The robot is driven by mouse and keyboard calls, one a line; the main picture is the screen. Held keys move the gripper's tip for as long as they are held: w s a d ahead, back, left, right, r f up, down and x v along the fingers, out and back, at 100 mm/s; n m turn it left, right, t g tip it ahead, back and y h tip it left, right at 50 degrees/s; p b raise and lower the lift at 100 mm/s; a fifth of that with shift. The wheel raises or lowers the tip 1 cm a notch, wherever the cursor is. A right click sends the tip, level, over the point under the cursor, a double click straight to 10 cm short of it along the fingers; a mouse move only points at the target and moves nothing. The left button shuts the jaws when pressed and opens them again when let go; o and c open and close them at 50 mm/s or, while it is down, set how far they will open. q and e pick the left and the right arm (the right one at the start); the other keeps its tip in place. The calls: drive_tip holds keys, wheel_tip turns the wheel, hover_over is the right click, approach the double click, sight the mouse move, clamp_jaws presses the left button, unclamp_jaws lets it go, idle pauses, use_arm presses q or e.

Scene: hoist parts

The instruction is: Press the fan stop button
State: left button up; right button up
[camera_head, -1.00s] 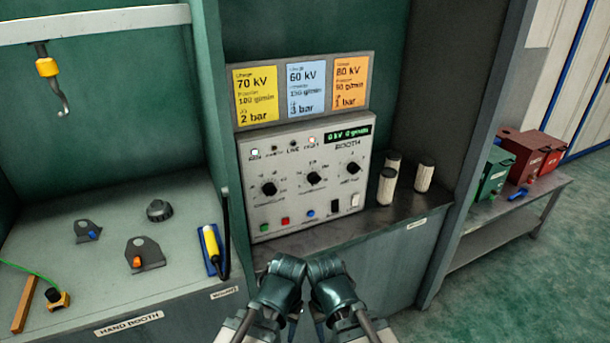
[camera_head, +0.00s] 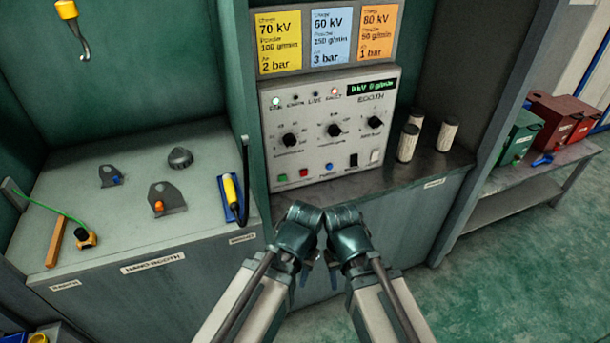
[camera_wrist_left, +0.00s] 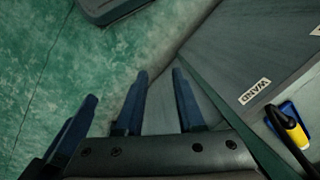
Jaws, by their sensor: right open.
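The control panel (camera_head: 318,137) is a light grey box on the dark shelf at the back. Its lower row has a green button (camera_head: 282,178), a red button (camera_head: 304,173), a blue button (camera_head: 329,167) and a black and a white switch. Their labels are too small to read, so I cannot tell by name which is fan stop. My left gripper (camera_head: 305,275) and right gripper (camera_head: 333,279) hang side by side before the cabinet front, below and apart from the panel. Dark fingers show in the left wrist view (camera_wrist_left: 158,103), spread with an empty gap.
Three pale cylinders (camera_head: 408,143) stand right of the panel. Setting cards (camera_head: 331,36) are above it. The left bench (camera_head: 120,222) holds small parts and a yellow-handled wand (camera_head: 231,190). A hook (camera_head: 78,30) hangs upper left. Red and green boxes (camera_head: 520,137) sit on a side bench.

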use_arm(q)
clamp_jaws()
idle(1.4)
